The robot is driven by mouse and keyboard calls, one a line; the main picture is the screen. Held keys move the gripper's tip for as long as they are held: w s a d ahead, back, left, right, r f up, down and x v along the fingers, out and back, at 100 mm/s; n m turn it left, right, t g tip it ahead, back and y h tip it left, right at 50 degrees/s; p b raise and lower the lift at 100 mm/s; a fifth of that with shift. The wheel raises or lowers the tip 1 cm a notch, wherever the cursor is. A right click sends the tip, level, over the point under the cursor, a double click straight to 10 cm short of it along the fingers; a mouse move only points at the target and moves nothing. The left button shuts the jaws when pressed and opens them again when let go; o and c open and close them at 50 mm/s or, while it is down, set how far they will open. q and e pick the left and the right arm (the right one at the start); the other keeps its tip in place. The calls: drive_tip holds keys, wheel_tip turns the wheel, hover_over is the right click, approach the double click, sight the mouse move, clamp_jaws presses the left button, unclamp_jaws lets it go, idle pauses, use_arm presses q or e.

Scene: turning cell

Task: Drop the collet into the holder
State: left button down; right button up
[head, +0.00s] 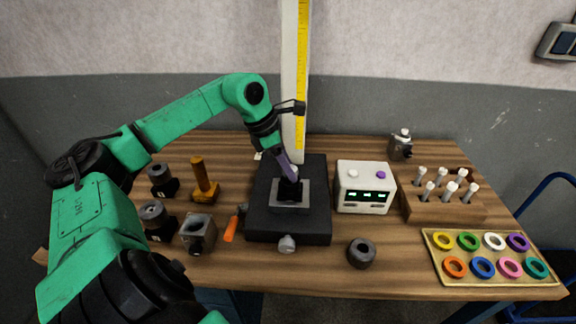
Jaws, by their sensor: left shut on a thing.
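My left gripper (288,172) points down over the grey plate (302,203) on the black base (263,226). It is shut on a small piece, which looks like the collet but is mostly hidden by the fingers. A dark part shows just below the fingertips, at the plate; I cannot tell whether it touches the held piece. A grey block with a round hole (198,233), which may be the holder, stands to the left of the base. A dark ring with a hole (362,253) lies to the right of the base. My right gripper is not in view.
A tall column with a yellow scale (302,80) rises behind the base. A white box with green displays (366,186), a wooden rack of pegs (440,208) and a tray of coloured rings (510,275) are at right. Labelled cylinders (160,180) and an orange post (200,175) are at left.

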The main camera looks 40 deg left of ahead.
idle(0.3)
use_arm(q)
drive_tip(key=shift+f, duration=0.1)
drive_tip(key=shift+f+b, duration=0.3)
drive_tip(key=shift+b, duration=0.1)
drive_tip(key=shift+c, duration=1.2)
unclamp_jaws()
drive_tip(key=b+v, duration=0.1)
drive_tip(key=v, duration=1.3)
drive_tip(key=shift+r, duration=0.35)
